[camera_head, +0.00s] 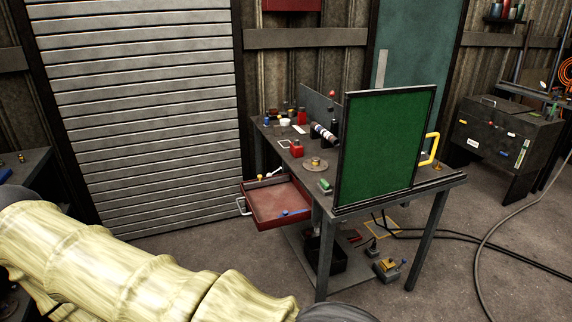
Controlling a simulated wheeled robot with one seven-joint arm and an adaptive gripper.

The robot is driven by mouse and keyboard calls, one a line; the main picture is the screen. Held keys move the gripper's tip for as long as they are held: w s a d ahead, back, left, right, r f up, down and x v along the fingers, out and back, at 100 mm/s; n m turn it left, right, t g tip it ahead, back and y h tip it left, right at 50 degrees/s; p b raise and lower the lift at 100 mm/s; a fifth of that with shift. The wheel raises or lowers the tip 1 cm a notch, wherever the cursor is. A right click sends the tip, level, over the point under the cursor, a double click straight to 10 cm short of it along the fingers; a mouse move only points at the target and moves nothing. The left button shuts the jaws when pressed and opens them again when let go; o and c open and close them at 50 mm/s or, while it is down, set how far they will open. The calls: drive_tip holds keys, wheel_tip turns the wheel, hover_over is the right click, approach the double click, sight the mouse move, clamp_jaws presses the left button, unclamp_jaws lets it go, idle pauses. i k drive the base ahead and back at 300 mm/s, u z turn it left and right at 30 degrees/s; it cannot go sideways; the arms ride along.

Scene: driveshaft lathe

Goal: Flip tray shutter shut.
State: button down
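A green panel (382,146) in a black frame stands upright on the right front part of a dark workbench (437,187). It looks most like the tray shutter, though no label confirms this. A yellow handle (430,149) shows at its right edge; I cannot tell if the two are joined. A red tray-like drawer (277,205) sticks out from the bench's left side, open at the top, with a light handle (242,206) and a few small items inside. My pale-yellow arm crosses the lower left, apart from the bench in the picture. My gripper's fingers are not visible.
Small parts and a red block (296,149) lie on the bench top. A dark bin (325,255) and loose tools are under the bench. Black cables (500,260) run over the floor at right. A dark cabinet (505,135) stands at back right. Floor left of the drawer looks clear.

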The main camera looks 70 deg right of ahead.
sight(285, 213)
drive_tip(key=k, duration=0.4)
drive_tip(key=z, duration=1.2)
